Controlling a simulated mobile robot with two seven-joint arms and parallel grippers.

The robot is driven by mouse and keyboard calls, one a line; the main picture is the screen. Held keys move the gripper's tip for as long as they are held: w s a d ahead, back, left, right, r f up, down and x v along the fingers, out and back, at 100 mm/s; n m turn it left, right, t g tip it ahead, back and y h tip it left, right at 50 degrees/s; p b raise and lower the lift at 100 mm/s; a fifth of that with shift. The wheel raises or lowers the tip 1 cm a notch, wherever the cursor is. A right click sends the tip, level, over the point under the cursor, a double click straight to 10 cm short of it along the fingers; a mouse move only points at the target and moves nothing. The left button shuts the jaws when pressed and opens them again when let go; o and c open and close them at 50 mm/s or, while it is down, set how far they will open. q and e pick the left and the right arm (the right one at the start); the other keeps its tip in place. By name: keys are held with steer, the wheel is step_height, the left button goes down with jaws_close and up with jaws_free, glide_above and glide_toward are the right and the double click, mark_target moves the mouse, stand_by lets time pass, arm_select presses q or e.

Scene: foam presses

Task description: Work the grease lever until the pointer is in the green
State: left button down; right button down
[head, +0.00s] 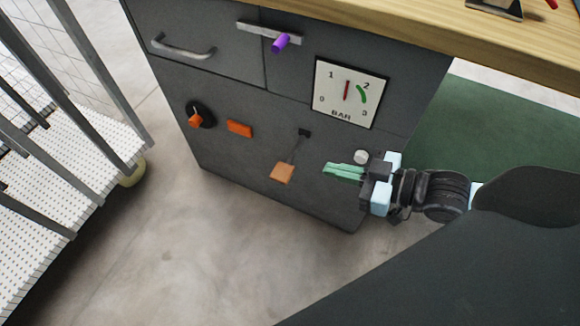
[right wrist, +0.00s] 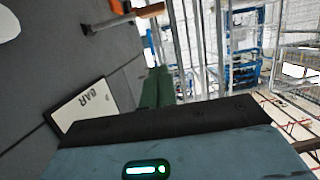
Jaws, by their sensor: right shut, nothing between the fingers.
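A lever with an orange paddle (head: 282,173) hangs by a thin rod from a black pivot on the dark cabinet front. It also shows in the right wrist view (right wrist: 150,10), sticking out from the panel. The square gauge (head: 336,105) marked BAR is above and right of it. Its red pointer (head: 347,90) stands nearly upright between 1 and 2, left of the green arc (head: 362,93). My right gripper (head: 328,170), with green fingers, is shut and empty, to the right of the paddle and apart from it. It also shows in the right wrist view (right wrist: 156,75). My left gripper is out of view.
The cabinet front (head: 235,165) also carries an orange rotary knob (head: 195,119), an orange block (head: 239,128), a purple slider knob (head: 280,43) and a pale round knob (head: 361,157) close to my right fingers. A wire rack (head: 60,190) stands at left. The floor before the cabinet is clear.

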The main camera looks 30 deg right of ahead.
mark_target(292, 173)
steer(key=shift+r, duration=0.1)
steer(key=shift+a, duration=0.1)
